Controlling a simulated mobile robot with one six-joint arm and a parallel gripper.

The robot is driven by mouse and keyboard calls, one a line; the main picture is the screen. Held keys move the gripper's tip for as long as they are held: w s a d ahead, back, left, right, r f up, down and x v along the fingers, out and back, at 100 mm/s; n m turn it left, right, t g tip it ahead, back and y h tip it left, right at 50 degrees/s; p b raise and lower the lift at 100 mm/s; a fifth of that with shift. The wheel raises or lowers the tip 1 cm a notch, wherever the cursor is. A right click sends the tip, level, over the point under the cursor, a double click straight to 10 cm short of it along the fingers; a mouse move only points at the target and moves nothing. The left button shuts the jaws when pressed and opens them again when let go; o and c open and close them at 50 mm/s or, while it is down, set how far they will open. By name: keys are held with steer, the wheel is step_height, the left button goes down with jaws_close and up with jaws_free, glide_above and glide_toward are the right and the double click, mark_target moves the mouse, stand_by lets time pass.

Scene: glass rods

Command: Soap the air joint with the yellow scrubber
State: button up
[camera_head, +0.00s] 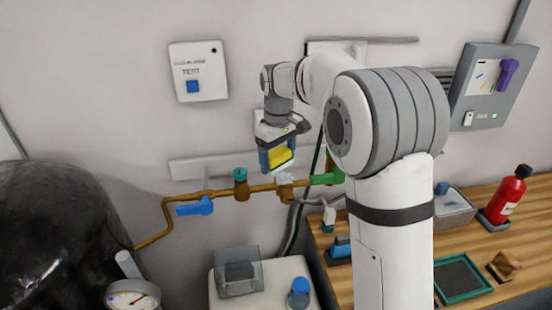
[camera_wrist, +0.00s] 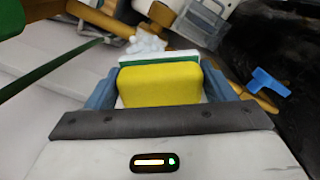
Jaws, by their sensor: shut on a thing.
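The yellow scrubber (camera_head: 279,156) is between the blue fingers of my gripper (camera_head: 278,163), which is shut on it. In the wrist view the yellow scrubber (camera_wrist: 158,86) has a green layer and a white layer on its far side. A brass pipe (camera_head: 262,188) runs along the wall below it. A whitish, lumpy joint (camera_head: 285,181) sits on this pipe, just below the scrubber. The whitish joint also shows beyond the scrubber in the wrist view (camera_wrist: 144,44). The scrubber looks slightly above the joint; I cannot tell whether they touch.
The pipe carries a blue lever (camera_head: 195,207), a teal-capped fitting (camera_head: 240,175) and a green fitting (camera_head: 326,177). A wooden bench (camera_head: 468,222) with a red bottle (camera_head: 505,195) is right.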

steer(key=shift+r+p, duration=0.75)
steer(key=shift+r, duration=0.55)
steer(key=shift+w, duration=0.1)
stand_by(0.3)
